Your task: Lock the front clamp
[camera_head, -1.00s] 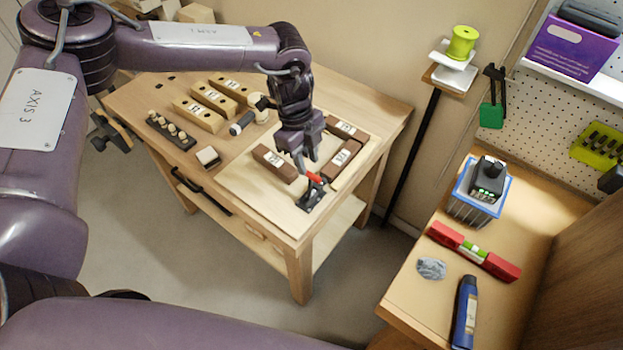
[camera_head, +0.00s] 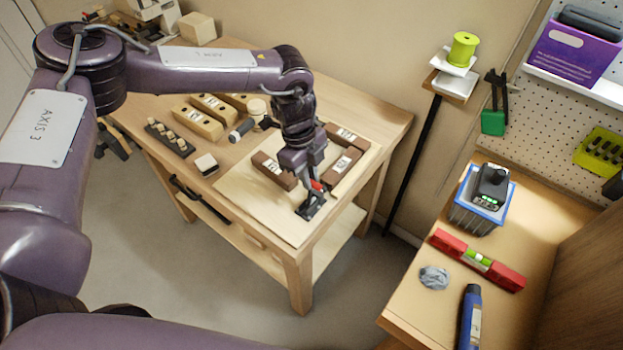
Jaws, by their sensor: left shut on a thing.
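The front clamp (camera_head: 311,207) is a small dark toggle clamp with a red handle tip, fixed near the front corner of the pale board (camera_head: 262,213) on the wooden bench. My left gripper (camera_head: 314,183) points down over the clamp and is shut at its red handle (camera_head: 318,186). The fingers hide part of the handle. Brown blocks with white labels lie on the board: one on the left (camera_head: 270,168), one on the right (camera_head: 343,167) and one behind (camera_head: 347,137). My right gripper is not in view.
Several pale wooden blocks (camera_head: 198,122), a dark peg rack (camera_head: 170,138) and a mallet (camera_head: 243,128) lie left of the board. The side bench at right holds a blue-rimmed bin (camera_head: 480,205), a red level (camera_head: 477,261) and a blue bottle (camera_head: 469,318). Floor between benches is clear.

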